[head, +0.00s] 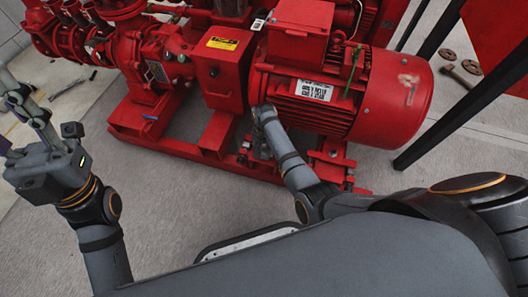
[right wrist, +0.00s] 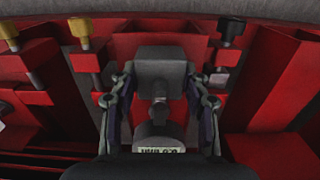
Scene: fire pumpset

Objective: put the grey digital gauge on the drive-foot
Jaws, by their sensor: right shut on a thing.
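The grey digital gauge (right wrist: 158,133) is between the fingers of my right gripper (right wrist: 160,100) in the right wrist view. It has a grey block at the far end, a short stem and a round body with a small display. In the head view my right gripper (head: 262,118) is low beside the red motor, and the gauge is mostly hidden there. Red metal that looks like the drive-foot (right wrist: 125,95) lies around and under the grey block. I cannot tell whether the block touches it. My left gripper (head: 22,120) is open and empty at the left.
The red motor (head: 395,100) and pump (head: 140,65) stand on a red base frame (head: 180,145). Yellow-headed bolts (right wrist: 80,30) and a black-headed bolt (right wrist: 232,32) stand close to the gauge. Dark frame legs (head: 440,125) rise at the right. Bare floor (head: 165,215) lies in front.

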